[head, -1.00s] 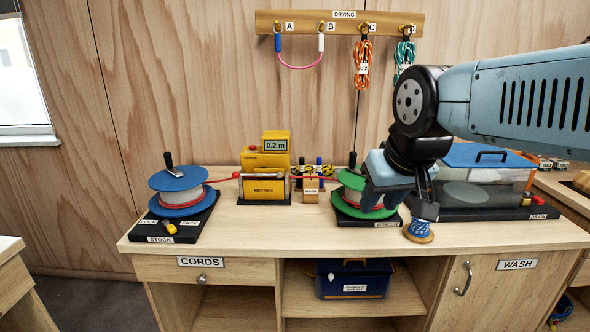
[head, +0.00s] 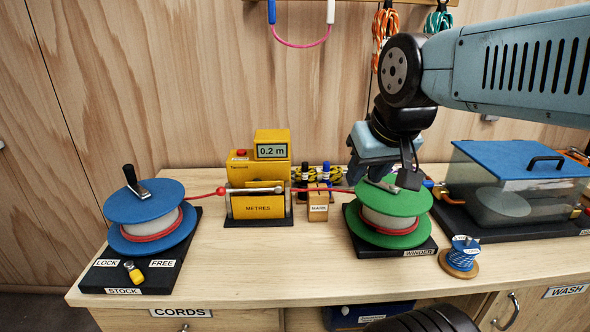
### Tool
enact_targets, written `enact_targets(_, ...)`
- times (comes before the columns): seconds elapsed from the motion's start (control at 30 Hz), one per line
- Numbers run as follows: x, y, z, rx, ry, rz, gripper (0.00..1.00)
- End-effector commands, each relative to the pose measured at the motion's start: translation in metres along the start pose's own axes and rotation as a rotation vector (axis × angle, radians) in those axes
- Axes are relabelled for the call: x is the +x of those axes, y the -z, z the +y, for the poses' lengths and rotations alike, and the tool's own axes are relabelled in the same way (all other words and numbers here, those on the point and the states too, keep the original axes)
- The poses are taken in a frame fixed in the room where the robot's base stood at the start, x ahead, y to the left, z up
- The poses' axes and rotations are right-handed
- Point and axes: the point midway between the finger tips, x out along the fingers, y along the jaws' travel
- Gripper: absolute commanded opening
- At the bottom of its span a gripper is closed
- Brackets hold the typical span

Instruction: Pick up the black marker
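A small wooden block labelled MARK (head: 318,205) stands mid-bench, just right of the yellow meter. Upright markers stand at it: one with a dark, black-looking cap (head: 304,172) at the left and one with a blue cap (head: 326,173) at the right. My gripper (head: 385,182) is right of the markers, above the green winder reel (head: 391,220), pointing down. It is apart from the markers. The arm hides the winder's crank, and I cannot make out the gap between the fingers.
A yellow length meter (head: 257,180) reads 0.2 m. A red cord (head: 205,195) runs from the blue stock reel (head: 145,205) past the meter and the marker block to the winder. A clear lidded tub (head: 510,190) and a small blue spool (head: 462,255) are at the right.

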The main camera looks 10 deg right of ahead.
Motion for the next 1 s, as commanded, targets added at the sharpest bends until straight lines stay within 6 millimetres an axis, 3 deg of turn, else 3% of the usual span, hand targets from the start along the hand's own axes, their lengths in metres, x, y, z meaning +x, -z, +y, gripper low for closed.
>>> enact_targets(0.57, 0.006, 0.017, -0.002, 0.06, 0.013, -0.004, 0.37)
enact_targets(0.77, 0.019, 0.054, -0.003, 0.398, 0.056, -0.041, 0.37)
enact_targets(1.0, 0.051, 0.113, -0.002, 0.968, 0.083, -0.115, 0.37)
